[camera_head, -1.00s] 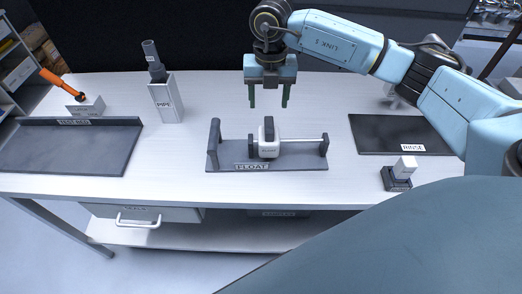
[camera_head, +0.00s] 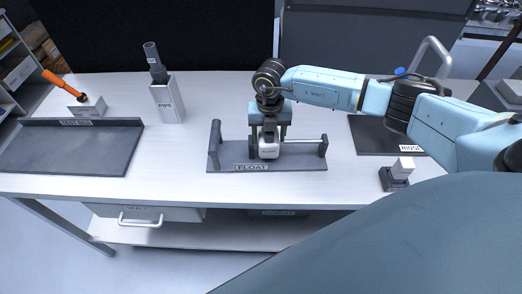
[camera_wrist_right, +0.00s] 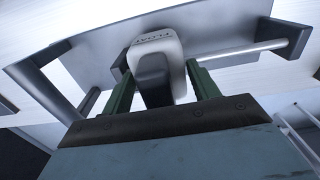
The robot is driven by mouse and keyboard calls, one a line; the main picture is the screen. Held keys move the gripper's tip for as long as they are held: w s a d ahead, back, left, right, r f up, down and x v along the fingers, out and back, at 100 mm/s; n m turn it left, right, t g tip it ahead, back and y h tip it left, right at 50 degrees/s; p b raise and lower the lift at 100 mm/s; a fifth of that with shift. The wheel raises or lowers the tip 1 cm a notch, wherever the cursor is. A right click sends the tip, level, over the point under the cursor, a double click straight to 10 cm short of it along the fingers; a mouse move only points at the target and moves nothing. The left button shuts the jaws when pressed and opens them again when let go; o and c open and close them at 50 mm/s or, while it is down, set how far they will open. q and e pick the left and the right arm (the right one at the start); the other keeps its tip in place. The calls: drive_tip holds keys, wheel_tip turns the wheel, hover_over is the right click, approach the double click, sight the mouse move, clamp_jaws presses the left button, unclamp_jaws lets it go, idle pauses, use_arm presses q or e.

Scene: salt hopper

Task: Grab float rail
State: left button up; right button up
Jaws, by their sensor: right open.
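The white float block (camera_head: 268,151), with a dark handle (camera_wrist_right: 151,79), sits on a thin metal rail (camera_head: 303,141) between uprights on the dark float tray (camera_head: 213,164). The rail also shows in the right wrist view (camera_wrist_right: 240,52). My right gripper (camera_wrist_right: 161,82) is open, with one green finger on each side of the dark handle. Gaps show between the handle and the fingers. In the head view my right gripper hides the handle. My left gripper is not in view.
A grey pipe holder (camera_head: 168,103) stands left of the float tray. A dark tray (camera_head: 70,150) lies at the left. A dark rinse tray (camera_head: 372,138) lies at the right, with a small white-topped block (camera_head: 402,168) in front.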

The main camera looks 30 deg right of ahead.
drive_tip(key=shift+c, duration=0.3)
drive_tip(key=shift+w, duration=0.1)
clamp_jaws()
